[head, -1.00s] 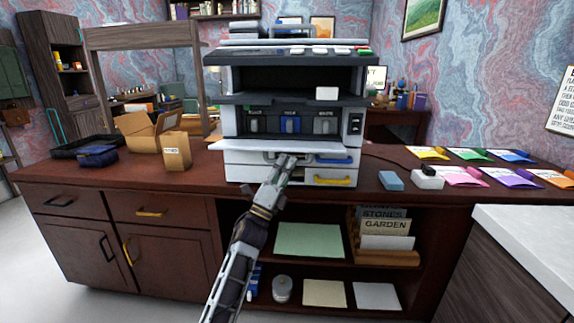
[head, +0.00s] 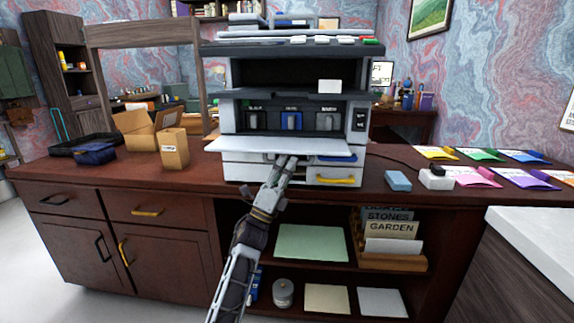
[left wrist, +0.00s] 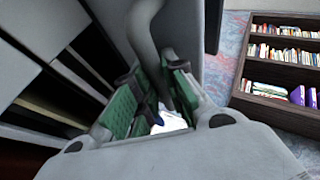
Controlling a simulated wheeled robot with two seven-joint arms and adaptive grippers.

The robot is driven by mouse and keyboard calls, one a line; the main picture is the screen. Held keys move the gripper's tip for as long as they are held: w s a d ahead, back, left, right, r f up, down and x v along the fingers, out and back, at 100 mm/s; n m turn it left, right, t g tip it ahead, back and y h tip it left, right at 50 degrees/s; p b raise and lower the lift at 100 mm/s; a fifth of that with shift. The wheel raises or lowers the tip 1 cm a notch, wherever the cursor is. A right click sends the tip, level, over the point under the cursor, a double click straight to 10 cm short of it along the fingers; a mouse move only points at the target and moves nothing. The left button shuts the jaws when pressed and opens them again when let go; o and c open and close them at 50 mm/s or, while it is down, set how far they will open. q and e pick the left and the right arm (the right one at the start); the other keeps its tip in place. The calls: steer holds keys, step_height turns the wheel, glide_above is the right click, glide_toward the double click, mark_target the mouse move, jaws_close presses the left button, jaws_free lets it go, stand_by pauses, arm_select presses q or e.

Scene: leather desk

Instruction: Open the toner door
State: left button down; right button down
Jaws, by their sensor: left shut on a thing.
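The printer's toner door (head: 275,145) is a white flap, folded down and roughly level. Black, blue and grey toner cartridges (head: 291,121) show in the open bay behind it. My left gripper (head: 287,161) is at the flap's front edge, near its middle. In the left wrist view my left gripper (left wrist: 158,100) has its green pads closed around a grey curved bar (left wrist: 150,45), which looks like the door's handle. The grip itself is hidden in the head view. My right gripper is not in view.
Drawers with a blue handle and a yellow handle (head: 335,181) sit below the flap. A cardboard box (head: 174,148) stands left of the printer. A blue block (head: 398,181) and coloured envelopes (head: 470,177) lie to the right. A white counter (head: 540,235) is at lower right.

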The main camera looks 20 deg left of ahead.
arm_select(q)
steer(key=c, duration=1.5)
jaws_free()
steer(key=shift+w+a+f+y, duration=0.2)
steer(key=shift+w+f+y, duration=0.15)
steer(key=shift+f, duration=0.25)
steer(key=shift+o, duration=0.2)
steer(key=shift+s+r, duration=0.1)
steer(key=shift+s, duration=0.05)
steer(key=v, duration=1.2)
steer(key=shift+n, duration=0.3)
